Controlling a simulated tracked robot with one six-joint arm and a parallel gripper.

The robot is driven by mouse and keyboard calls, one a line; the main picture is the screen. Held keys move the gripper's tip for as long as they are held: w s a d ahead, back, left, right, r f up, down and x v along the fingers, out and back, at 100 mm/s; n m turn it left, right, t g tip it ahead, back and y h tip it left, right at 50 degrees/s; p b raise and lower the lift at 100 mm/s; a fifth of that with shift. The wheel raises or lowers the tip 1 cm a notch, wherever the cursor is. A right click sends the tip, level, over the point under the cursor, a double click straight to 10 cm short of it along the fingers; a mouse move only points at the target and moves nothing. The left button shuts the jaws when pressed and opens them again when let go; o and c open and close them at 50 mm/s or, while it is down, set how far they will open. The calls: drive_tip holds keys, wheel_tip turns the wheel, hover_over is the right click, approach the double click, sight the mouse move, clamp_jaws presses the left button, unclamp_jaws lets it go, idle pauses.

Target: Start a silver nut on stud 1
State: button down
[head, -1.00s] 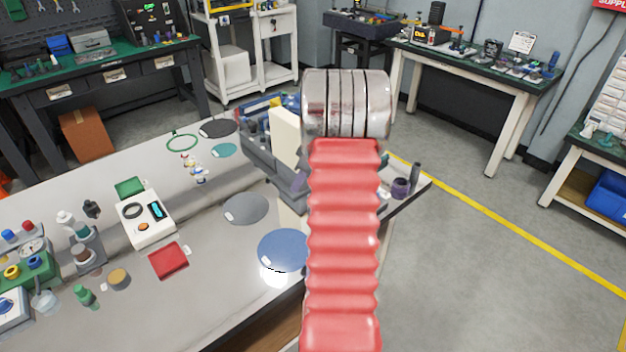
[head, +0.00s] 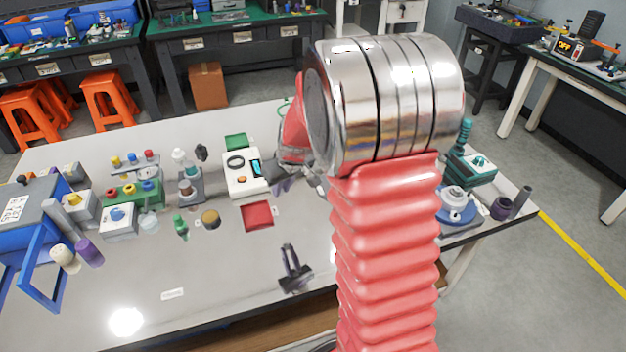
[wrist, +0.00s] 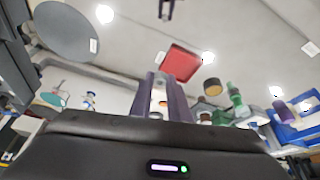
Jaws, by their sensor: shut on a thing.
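My gripper (head: 278,185) hangs over the work table near a white instrument, its dark fingers pointing down. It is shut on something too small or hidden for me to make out. In the wrist view my two dark purple fingers (wrist: 168,80) stand up from the gripper body, with the red pad behind their tips. No silver nut can be told apart in either view. Stud 1 cannot be picked out; my red sleeved arm covers much of the table's right half.
The white instrument (head: 245,172) stands behind a red pad (head: 257,216). A tan round piece (head: 210,219), green fittings (head: 180,227) and a blue-framed unit (head: 30,230) are on the left. A teal device (head: 470,168) stands right of my arm. The front middle of the table (head: 220,285) is mostly clear.

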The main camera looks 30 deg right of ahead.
drive_tip(key=a, duration=1.3)
drive_tip(key=shift+s+a+r+m, duration=0.15)
drive_tip(key=shift+s+r+m, duration=0.15)
drive_tip(key=shift+s+r, duration=0.1)
drive_tip(key=shift+a, duration=0.1)
